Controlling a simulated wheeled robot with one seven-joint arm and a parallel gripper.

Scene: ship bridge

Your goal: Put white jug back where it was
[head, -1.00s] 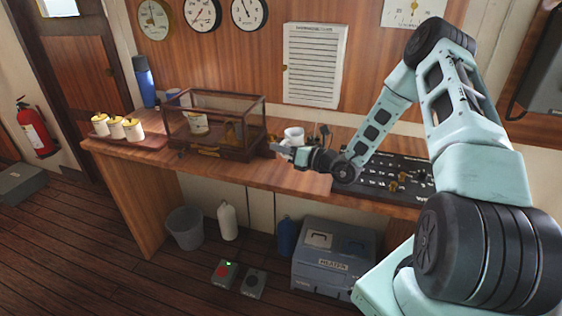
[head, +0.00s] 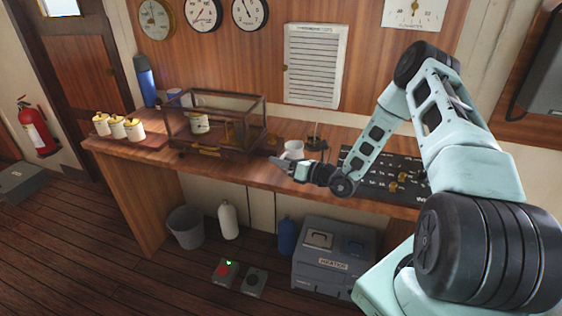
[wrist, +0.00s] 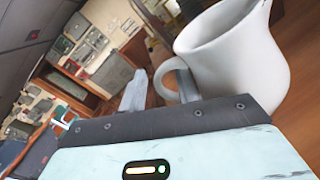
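The white jug (head: 293,150) is upright over the wooden counter in the head view, just behind my gripper (head: 278,163). I cannot tell whether its base touches the counter. In the wrist view the jug (wrist: 238,60) fills the upper right, with its handle toward my gripper (wrist: 158,88).
The wooden counter (head: 225,173) carries a glass case (head: 240,112) left of the jug and a dark key panel (head: 365,182) to the right. A small dark holder (head: 317,143) stands close behind the jug. Several pale yellow-topped jars (head: 118,127) stand at far left.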

